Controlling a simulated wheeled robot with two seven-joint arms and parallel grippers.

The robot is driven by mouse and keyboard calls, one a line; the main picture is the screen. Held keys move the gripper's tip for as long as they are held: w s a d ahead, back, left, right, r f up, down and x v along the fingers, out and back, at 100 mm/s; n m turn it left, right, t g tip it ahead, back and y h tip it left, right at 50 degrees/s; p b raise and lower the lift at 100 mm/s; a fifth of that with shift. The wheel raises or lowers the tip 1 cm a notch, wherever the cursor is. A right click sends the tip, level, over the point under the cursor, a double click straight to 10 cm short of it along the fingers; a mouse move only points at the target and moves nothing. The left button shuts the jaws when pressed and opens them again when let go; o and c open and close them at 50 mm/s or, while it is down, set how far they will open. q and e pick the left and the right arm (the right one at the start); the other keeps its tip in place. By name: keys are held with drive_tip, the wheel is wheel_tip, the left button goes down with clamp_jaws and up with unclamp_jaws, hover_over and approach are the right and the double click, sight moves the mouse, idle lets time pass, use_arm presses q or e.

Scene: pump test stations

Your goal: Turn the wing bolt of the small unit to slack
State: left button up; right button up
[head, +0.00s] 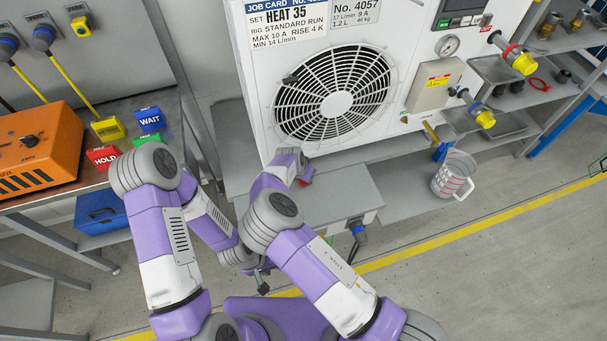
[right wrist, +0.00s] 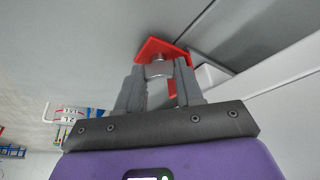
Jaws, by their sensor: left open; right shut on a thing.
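The wing bolt is the red part (right wrist: 152,47) with a short metal shank, at the fingertips of my right gripper (right wrist: 160,82) in the right wrist view. My right gripper is shut on it. In the head view a small bit of the red wing bolt (head: 307,180) shows past my right wrist, which hides most of it. It lies by the left end of a low grey box-shaped unit (head: 342,196), apparently the small unit. The bolt's exact angle cannot be told. My left gripper (head: 262,287) is open and empty, low over the floor and away from the bolt.
A large white unit with a fan (head: 337,103) stands behind. A clear measuring jug (head: 452,176) stands at its right. At left a bench holds an orange box (head: 38,145) and coloured WAIT (head: 150,119) and HOLD blocks. The floor beyond the yellow line is clear.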

drive_tip(key=shift+n+y, duration=0.3)
drive_tip(key=shift+n, duration=0.4)
drive_tip(key=shift+d+n+t+y, duration=0.15)
drive_tip(key=shift+n+t+y, duration=0.25)
drive_tip(key=shift+n, duration=0.8)
drive_tip(key=shift+d+n+y+b, duration=0.1)
drive_tip(key=shift+n+y+b, duration=0.8)
drive_tip(key=shift+n, duration=1.3)
drive_tip(key=o, duration=1)
drive_tip(key=shift+o, duration=0.2)
drive_tip(key=shift+s+r, duration=0.1)
